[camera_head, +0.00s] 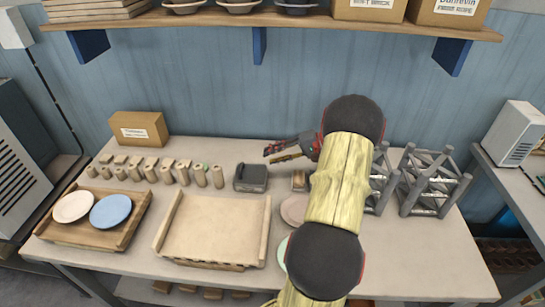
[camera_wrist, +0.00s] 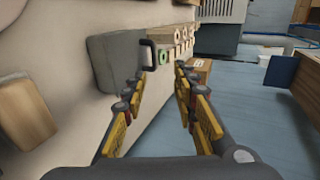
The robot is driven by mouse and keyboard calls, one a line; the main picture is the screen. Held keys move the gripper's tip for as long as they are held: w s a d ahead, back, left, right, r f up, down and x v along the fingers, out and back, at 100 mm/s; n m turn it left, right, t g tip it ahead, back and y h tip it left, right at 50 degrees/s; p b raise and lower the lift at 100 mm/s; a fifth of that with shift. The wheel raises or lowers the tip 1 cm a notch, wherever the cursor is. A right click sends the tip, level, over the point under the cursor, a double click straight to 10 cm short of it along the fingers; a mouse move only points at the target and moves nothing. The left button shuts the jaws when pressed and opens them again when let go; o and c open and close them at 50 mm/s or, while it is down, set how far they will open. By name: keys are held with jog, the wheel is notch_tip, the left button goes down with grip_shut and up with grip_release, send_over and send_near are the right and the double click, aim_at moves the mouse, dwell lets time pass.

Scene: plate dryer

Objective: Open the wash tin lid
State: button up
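The wash tin appears to be the small dark grey box (camera_head: 251,178) on the table, just behind the pale wooden tray. Its lid looks shut. In the wrist view the grey box (camera_wrist: 113,62) lies beyond the left finger, with a dark loop like a handle (camera_wrist: 149,54) on its edge. My gripper (camera_head: 272,153) is above the table, behind and slightly right of the tin, pointing left. In the wrist view my gripper (camera_wrist: 157,90) has its two yellow-padded fingers well apart with nothing between them. It does not appear to touch the tin.
Several small wooden pegs (camera_head: 165,172) stand left of the tin, before a cardboard box (camera_head: 139,129). A wooden tray (camera_head: 215,228) is in front. A rack (camera_head: 75,238) holds two plates at left. Grey metal frames (camera_head: 432,181) stand right. A shelf (camera_head: 270,20) overhangs the back.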

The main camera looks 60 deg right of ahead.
jog(key=v, duration=0.6)
jog(key=shift+s+d, duration=0.2)
jog(key=shift+s, duration=0.15)
jog(key=shift+r, duration=0.1)
jog(key=w+a+r+n+g, duration=0.2)
jog(key=w+a+r, duration=0.1)
jog(key=a, duration=0.7)
jog(key=w+a+r+n+g, duration=0.2)
jog(key=w+a+r+g, duration=0.1)
jog(key=a, duration=0.7)
jog(key=w+a+r+n+g, duration=0.1)
jog(key=w+a+r+g, duration=0.15)
jog(key=a, duration=0.75)
jog(key=s+a+r+n+h, duration=0.1)
jog(key=s+a+n+h, duration=0.1)
jog(key=a, duration=0.4)
jog(key=s+a+r+n+h, duration=0.1)
jog(key=s+a+n, duration=0.1)
jog(key=s+a, duration=0.3)
jog(key=s+a+r+n+t+h, duration=0.1)
jog(key=s+a+n+h, duration=0.1)
jog(key=a, duration=0.7)
jog(key=shift+s+n+h, duration=0.3)
jog(key=shift+s+n, duration=0.2)
jog(key=shift+s, duration=0.65)
jog(key=shift+s+a+r+n+t, duration=0.1)
jog(key=shift+s+a+n+t, duration=0.25)
jog(key=shift+s+a, duration=0.1)
jog(key=c, duration=0.4)
